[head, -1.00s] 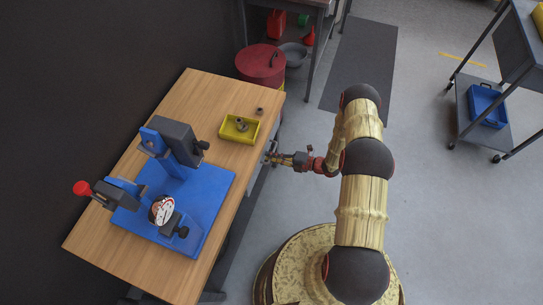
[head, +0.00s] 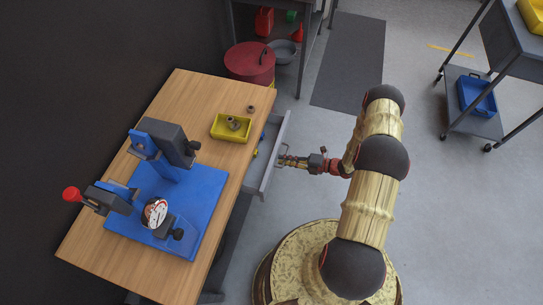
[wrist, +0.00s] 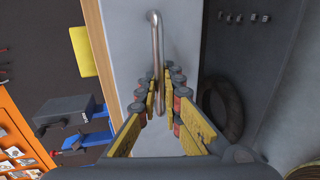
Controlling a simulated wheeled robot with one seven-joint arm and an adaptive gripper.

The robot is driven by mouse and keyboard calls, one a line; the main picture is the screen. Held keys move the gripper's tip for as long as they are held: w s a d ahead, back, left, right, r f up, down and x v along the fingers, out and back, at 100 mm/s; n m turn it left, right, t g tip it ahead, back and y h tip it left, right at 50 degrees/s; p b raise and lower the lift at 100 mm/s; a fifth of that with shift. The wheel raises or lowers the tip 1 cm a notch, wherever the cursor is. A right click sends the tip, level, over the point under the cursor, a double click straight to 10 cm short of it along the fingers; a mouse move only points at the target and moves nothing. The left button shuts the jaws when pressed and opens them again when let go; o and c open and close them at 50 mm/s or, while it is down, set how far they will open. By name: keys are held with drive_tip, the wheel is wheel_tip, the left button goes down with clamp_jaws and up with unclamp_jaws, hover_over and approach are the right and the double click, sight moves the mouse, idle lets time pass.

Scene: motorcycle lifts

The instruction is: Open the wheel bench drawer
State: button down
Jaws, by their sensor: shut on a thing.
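The wheel bench (head: 205,100) has a wooden top and stands at the left in the head view. Its grey drawer (head: 281,130) sticks out from the bench's right side, partly open, with small blue and yellowish items visible inside. My gripper (head: 281,160) is at the drawer's front. In the wrist view, my gripper (wrist: 161,92) is shut on the bent metal bar handle (wrist: 156,45), with fingers on both sides of it. The grey drawer front (wrist: 182,40) lies behind the handle. The exact finger contact is partly hidden by the finger pads.
A blue wheel fixture (head: 205,190) and a yellow tray (head: 219,128) with small parts stand on the bench. A red drum (head: 245,66) stands beyond the bench. A cart with a blue bin (head: 476,98) stands at the right. The floor right of my arm is clear.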

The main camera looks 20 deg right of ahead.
drive_tip(key=f+b+v, duration=0.1)
drive_tip(key=f+v, duration=0.1)
drive_tip(key=v, duration=0.7)
drive_tip(key=f+b+v, duration=0.1)
drive_tip(key=v, duration=0.8)
drive_tip(key=shift+s+d+f, duration=0.2)
drive_tip(key=shift+d+f, duration=0.15)
drive_tip(key=shift+f, duration=0.05)
drive_tip(key=c, duration=2.3)
unclamp_jaws()
drive_tip(key=v, duration=1.2)
